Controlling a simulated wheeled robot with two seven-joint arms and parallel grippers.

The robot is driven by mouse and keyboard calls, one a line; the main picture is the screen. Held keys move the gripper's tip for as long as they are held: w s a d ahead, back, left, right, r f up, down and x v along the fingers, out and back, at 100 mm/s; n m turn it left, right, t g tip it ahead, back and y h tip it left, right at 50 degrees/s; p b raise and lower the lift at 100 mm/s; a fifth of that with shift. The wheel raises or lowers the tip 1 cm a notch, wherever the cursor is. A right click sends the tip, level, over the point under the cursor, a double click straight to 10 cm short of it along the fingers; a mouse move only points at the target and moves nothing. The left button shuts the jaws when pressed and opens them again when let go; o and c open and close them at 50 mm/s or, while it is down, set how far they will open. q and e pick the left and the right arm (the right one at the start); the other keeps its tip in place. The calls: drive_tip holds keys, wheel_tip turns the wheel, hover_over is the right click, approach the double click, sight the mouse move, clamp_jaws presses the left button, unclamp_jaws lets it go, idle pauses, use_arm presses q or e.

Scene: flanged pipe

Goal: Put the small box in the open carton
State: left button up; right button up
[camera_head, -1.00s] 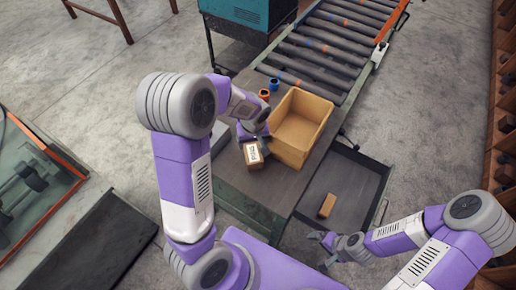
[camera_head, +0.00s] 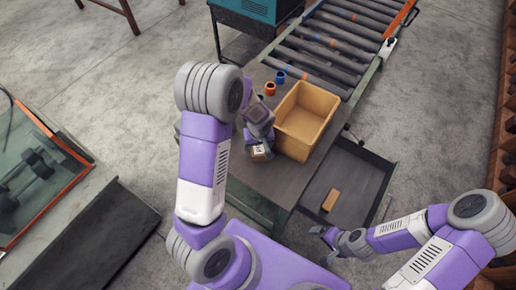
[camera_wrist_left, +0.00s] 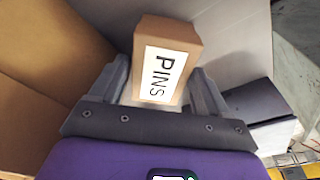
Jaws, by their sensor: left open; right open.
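The small brown box (camera_head: 259,152) has a white label and sits on the table just left of the open carton (camera_head: 327,104). My left gripper (camera_head: 262,142) is open over it and hides part of it in the head view. In the left wrist view the box (camera_wrist_left: 168,45), with its "PINS" label, lies between the two open fingers (camera_wrist_left: 160,88), with gaps at its sides. The carton's tan wall (camera_wrist_left: 45,60) fills the left of that view. My right gripper (camera_head: 326,240) is open and empty, low at the front right.
Another brown box (camera_head: 330,200) lies in a dark open tray (camera_head: 361,178) right of the table. A roller conveyor (camera_head: 335,45) runs off at the back.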

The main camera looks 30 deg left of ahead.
use_arm(q)
drive_tip(key=shift+f+b, duration=0.25)
drive_tip(key=shift+b, duration=0.15)
drive_tip(key=shift+c, duration=0.2)
drive_tip(key=c, duration=0.9)
drive_tip(key=shift+r, duration=0.1)
